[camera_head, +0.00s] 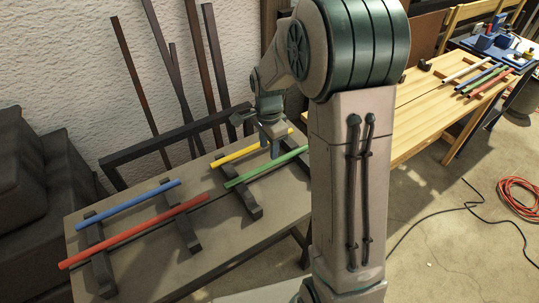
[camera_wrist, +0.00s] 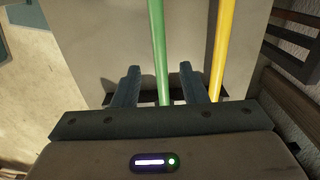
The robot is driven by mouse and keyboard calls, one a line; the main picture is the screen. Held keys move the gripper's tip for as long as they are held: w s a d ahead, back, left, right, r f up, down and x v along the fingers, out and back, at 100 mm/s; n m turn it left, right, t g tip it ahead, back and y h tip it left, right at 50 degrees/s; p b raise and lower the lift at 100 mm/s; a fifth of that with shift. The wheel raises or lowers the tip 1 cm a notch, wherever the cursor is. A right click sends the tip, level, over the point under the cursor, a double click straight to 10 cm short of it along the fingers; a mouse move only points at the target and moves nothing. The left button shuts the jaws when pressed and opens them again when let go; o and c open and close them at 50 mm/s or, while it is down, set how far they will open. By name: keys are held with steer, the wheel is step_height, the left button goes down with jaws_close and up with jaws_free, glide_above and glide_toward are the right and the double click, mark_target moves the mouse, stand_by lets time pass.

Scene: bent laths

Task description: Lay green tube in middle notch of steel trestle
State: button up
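The green tube (camera_head: 262,167) lies across dark notched supports (camera_head: 247,196) at the right part of the grey table, its right end partly hidden by my arm. It also shows in the wrist view (camera_wrist: 158,45), running between my two fingers. My gripper (camera_head: 272,150) points down over the yellow and green tubes. In the wrist view my gripper (camera_wrist: 159,75) is open, one finger on each side of the green tube; whether they touch it I cannot tell. Which support is the steel trestle, and its middle notch, I cannot make out.
The yellow tube (camera_head: 235,154) lies beside the green one. A blue tube (camera_head: 130,204) and a red tube (camera_head: 135,231) lie on supports at left. Dark bars (camera_head: 207,70) lean on the wall behind. A wooden bench (camera_head: 420,110) with more tubes stands at right.

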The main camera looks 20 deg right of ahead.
mark_target(269, 163)
step_height(269, 163, up, 6)
steer(key=f, duration=0.1)
steer(key=s+r+n+t, duration=0.1)
steer(key=s+r+n, duration=0.1)
steer(key=s+n, duration=0.5)
steer(key=s+r+n+t, duration=0.1)
steer(key=s+r+n, duration=0.2)
steer(key=s+n, duration=0.4)
steer(key=s, duration=0.6)
steer(key=shift+s+r, duration=0.35)
steer(key=shift+a, duration=0.1)
step_height(269, 163, up, 7)
steer(key=p, duration=0.6)
steer(key=shift+t+p, duration=0.35)
steer(key=shift+t, duration=0.05)
